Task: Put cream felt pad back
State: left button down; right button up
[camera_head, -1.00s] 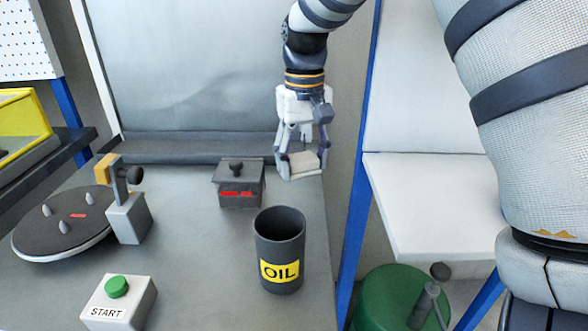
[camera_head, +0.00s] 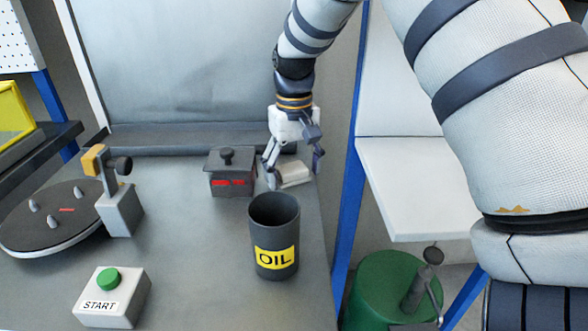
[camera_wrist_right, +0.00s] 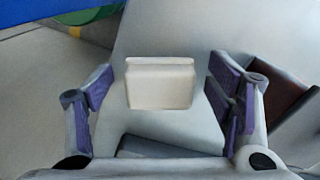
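The cream felt pad (camera_head: 294,174) is a small pale block near the right edge of the grey table, behind the oil can. It also shows in the right wrist view (camera_wrist_right: 160,84), between the fingers with a gap on both sides. My right gripper (camera_head: 293,168) is open around the pad and does not touch it with its fingertips. In the right wrist view my right gripper (camera_wrist_right: 165,100) has its purple finger pads spread wide. The pad appears to rest on the table. My left gripper is not in view.
A dark oil can (camera_head: 274,236) stands in front of the pad. A dark lidded box (camera_head: 231,174) is just left of it. A turntable (camera_head: 50,215), a clamp post (camera_head: 120,208) and a START button box (camera_head: 111,297) stand further left. A white shelf (camera_head: 415,185) and green drum (camera_head: 385,297) are right.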

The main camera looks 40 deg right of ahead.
aim_at(294, 170)
jog(key=shift+w+r, duration=0.1)
jog(key=shift+r, duration=0.15)
notch_tip(294, 170, up, 12)
jog(key=shift+f, duration=0.15)
dwell(0.4)
